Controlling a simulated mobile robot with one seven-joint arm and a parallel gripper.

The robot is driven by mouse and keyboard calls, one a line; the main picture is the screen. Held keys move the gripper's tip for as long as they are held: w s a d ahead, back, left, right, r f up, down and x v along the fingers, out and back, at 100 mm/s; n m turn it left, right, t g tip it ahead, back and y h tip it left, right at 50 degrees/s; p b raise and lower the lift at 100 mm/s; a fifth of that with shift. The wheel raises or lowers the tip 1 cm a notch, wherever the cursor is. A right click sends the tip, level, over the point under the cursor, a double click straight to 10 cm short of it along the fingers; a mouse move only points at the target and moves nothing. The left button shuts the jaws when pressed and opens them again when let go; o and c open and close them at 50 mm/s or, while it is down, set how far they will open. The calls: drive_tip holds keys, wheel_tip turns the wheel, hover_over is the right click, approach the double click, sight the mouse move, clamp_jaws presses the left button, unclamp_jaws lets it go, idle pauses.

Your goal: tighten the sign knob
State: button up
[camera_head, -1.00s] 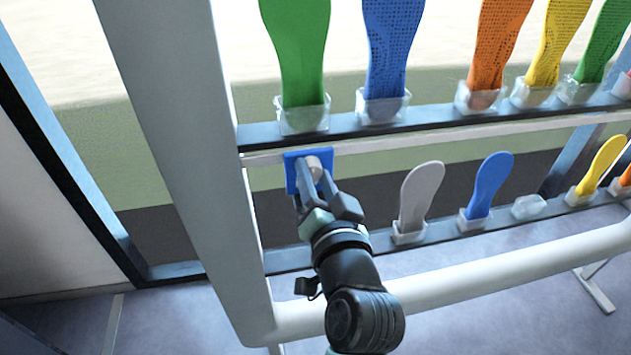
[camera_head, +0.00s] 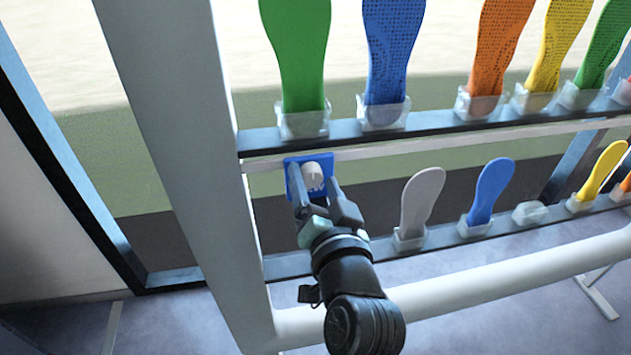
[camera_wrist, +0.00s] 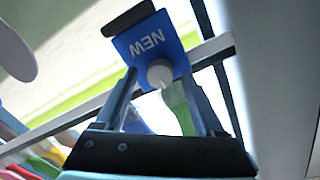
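The sign is a small blue plate (camera_head: 292,180) on the white rail at the left end of the rack. In the wrist view the blue sign (camera_wrist: 143,38) reads "NEW" upside down. Its round pale knob (camera_head: 313,176) faces my gripper and also shows in the wrist view (camera_wrist: 160,73). My gripper (camera_head: 314,190) is open just in front of the sign. In the wrist view its fingers (camera_wrist: 160,85) stand to either side of the knob, with a gap visible on each side. Whether the tips reach past the knob's face is hard to tell.
A thick white post (camera_head: 185,130) stands close to the left of the sign. A white tube (camera_head: 480,285) runs below and right of my arm. Several insoles stand in clear holders on the upper rail (camera_head: 350,130) and lower rail (camera_head: 385,243), including a grey one (camera_head: 420,197).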

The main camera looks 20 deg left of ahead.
drive_tip(key=b+v, duration=0.1)
drive_tip(key=v, duration=1.2)
drive_tip(key=shift+b, duration=0.35)
drive_tip(key=shift+r, duration=0.1)
drive_tip(key=w+d+r+t+h+p, duration=0.2)
drive_tip(key=r+t+p, duration=0.1)
drive_tip(key=r, duration=0.9)
drive_tip(key=w+d+r+t+h+p, duration=0.2)
drive_tip(key=w+d+r+t+p, duration=0.15)
drive_tip(key=r, duration=0.85)
drive_tip(key=s+d+r+t+h+p, duration=0.1)
drive_tip(key=s+r+t+h+p, duration=0.1)
drive_tip(key=r, duration=0.8)
drive_tip(key=s+d+r+t+h+p, duration=0.2)
drive_tip(key=s+r+t+h, duration=0.1)
drive_tip(key=r, duration=0.8)
drive_tip(key=shift+s+t+h+p, duration=0.3)
drive_tip(key=shift+s+t, duration=0.55)
drive_tip(key=shift+s, duration=0.15)
drive_tip(key=shift+d+r, duration=0.1)
